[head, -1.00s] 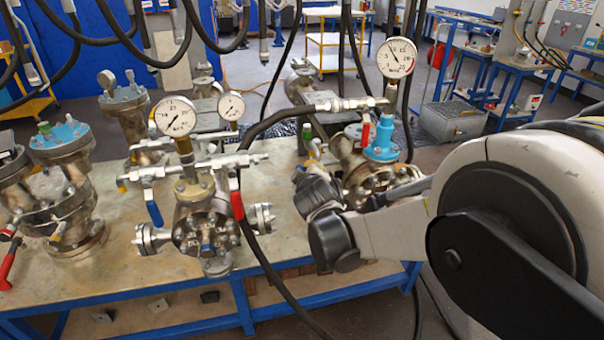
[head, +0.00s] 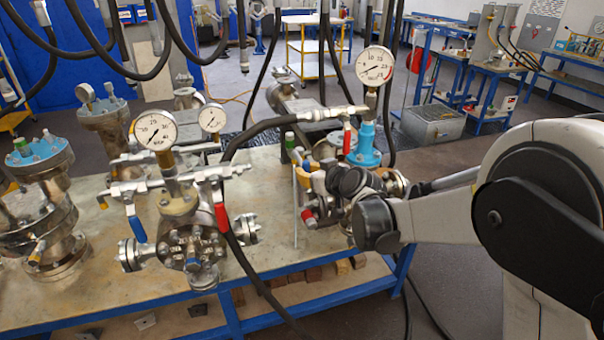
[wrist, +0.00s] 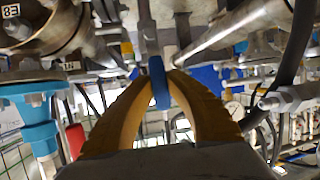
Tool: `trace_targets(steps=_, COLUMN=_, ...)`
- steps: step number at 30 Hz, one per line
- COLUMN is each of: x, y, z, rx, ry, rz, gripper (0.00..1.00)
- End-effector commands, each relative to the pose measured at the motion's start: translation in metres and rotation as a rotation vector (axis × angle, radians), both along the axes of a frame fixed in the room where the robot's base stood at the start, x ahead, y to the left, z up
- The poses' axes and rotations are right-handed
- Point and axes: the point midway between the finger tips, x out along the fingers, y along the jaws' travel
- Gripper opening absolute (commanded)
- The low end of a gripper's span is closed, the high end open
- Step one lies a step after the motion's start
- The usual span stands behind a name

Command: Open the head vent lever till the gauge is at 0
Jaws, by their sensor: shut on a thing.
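My gripper (wrist: 160,82) has its two yellow fingers closed on a blue lever handle (wrist: 158,85) in the wrist view. In the head view my gripper (head: 318,180) is at the right-hand vessel, beside its blue top fitting (head: 363,147); the held lever is hidden there. The right vessel's gauge (head: 375,65) stands above that fitting; its needle looks to point lower left, near the low end, but is too small to read exactly. A red lever (head: 347,138) hangs below its pipe fitting. The blue fitting also shows in the wrist view (wrist: 38,125).
A middle vessel (head: 190,240) carries a gauge (head: 155,130), a blue lever (head: 137,228) and a red lever (head: 221,215). A blue-topped vessel (head: 45,200) stands at the left. A black hose (head: 250,260) crosses the bench (head: 95,290). Bare bench shows at the front.

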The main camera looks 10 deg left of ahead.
Motion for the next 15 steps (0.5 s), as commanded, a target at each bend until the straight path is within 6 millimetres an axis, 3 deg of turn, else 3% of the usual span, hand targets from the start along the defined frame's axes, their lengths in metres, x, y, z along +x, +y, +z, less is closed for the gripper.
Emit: trace_targets(steps=15, x=0.0012, y=-0.0042, z=-0.0024, rx=0.047, ry=0.034, rz=0.002, gripper=0.00)
